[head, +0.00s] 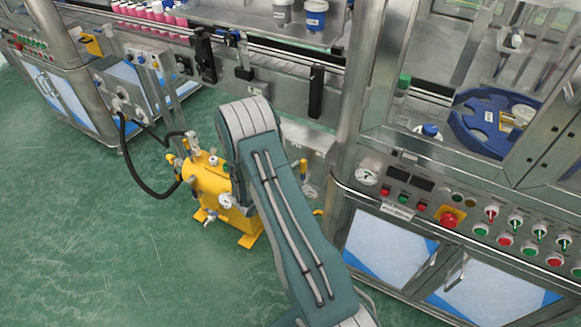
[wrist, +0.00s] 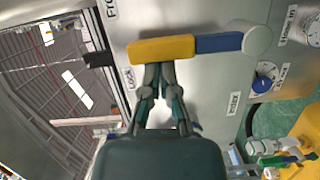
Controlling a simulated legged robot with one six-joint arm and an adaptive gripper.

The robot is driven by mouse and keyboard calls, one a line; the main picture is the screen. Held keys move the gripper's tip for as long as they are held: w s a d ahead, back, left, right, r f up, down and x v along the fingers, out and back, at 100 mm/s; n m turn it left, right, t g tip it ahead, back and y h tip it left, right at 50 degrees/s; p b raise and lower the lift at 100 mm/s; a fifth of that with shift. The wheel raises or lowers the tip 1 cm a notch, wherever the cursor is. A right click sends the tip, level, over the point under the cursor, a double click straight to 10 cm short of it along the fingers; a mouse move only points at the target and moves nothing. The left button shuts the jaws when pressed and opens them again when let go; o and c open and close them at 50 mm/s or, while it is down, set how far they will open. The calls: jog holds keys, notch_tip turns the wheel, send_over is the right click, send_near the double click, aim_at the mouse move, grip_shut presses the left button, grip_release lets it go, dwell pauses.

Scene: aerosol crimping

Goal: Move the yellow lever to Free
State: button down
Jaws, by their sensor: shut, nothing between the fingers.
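In the wrist view the lever has a yellow handle (wrist: 162,49), a blue section (wrist: 217,43) and a round grey pivot (wrist: 257,39) at the right. It lies nearly level across a pale panel. Its yellow end is just above a "LOCK" label (wrist: 131,78). A cut-off label beginning "Fr" (wrist: 111,9) is higher at the left. My gripper (wrist: 159,66) is shut and empty, its fingertips at the lower edge of the yellow handle. I cannot tell whether they touch. In the head view my arm hides the gripper, and the lever cannot be made out.
A blue knob (wrist: 264,83) is right of the gripper on the panel. Yellow equipment (wrist: 305,130) with fittings is at lower right. In the head view a yellow unit (head: 210,180) with gauges and a black hose (head: 135,170) is beside my arm. Green floor (head: 80,250) is clear at left.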

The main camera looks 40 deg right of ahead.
jog(key=s+m, duration=0.1)
jog(key=s+d+m+y, duration=0.1)
jog(key=m, duration=0.1)
jog(key=shift+s+r+m, duration=0.15)
jog(key=shift+s+m, duration=0.15)
jog(key=shift+s, duration=0.05)
jog(key=shift+s+d+t, duration=0.2)
jog(key=shift+s+t, duration=0.1)
jog(key=shift+s, duration=0.15)
jog(key=w, duration=0.1)
jog(key=w+a+r, duration=0.2)
jog(key=shift+w, duration=0.25)
jog(key=f+v, duration=0.1)
jog(key=v, duration=0.8)
jog(key=shift+s+r, duration=0.25)
jog(key=shift+r, duration=0.2)
jog(key=shift+a, duration=0.2)
jog(key=shift+d, duration=0.1)
